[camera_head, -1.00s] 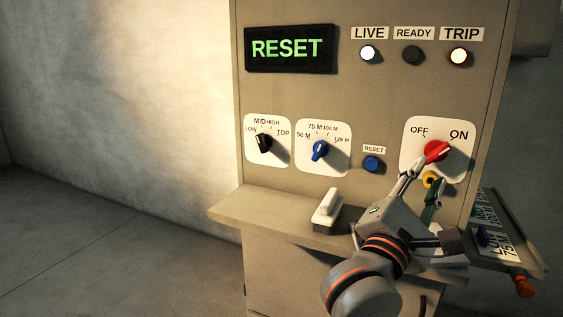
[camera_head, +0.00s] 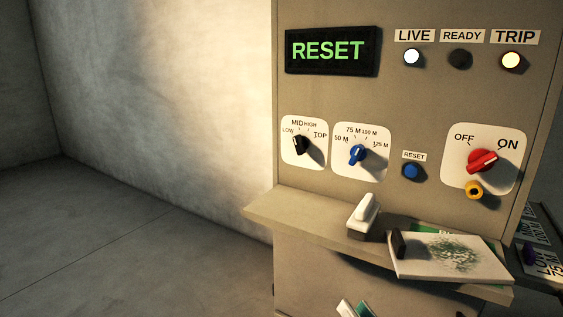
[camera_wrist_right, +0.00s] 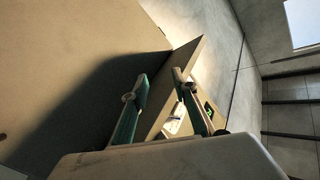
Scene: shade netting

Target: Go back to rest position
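My right gripper (camera_head: 355,308) shows only as fingertips at the bottom edge of the head view, below the shelf and away from the panel controls. My left gripper is in neither view. The red switch (camera_head: 482,161) on the panel is turned towards ON. The display (camera_head: 333,51) reads RESET in green. The LIVE lamp (camera_head: 412,56) and TRIP lamp (camera_head: 512,60) are lit, and the READY lamp (camera_head: 460,59) is dark.
The shelf (camera_head: 290,217) juts out below the panel. It carries a white-handled block (camera_head: 362,215) and a pale board (camera_head: 485,264) with a dark green mesh-like patch. Labelled plates (camera_head: 541,262) stand at the far right. The floor (camera_head: 120,255) at left is clear.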

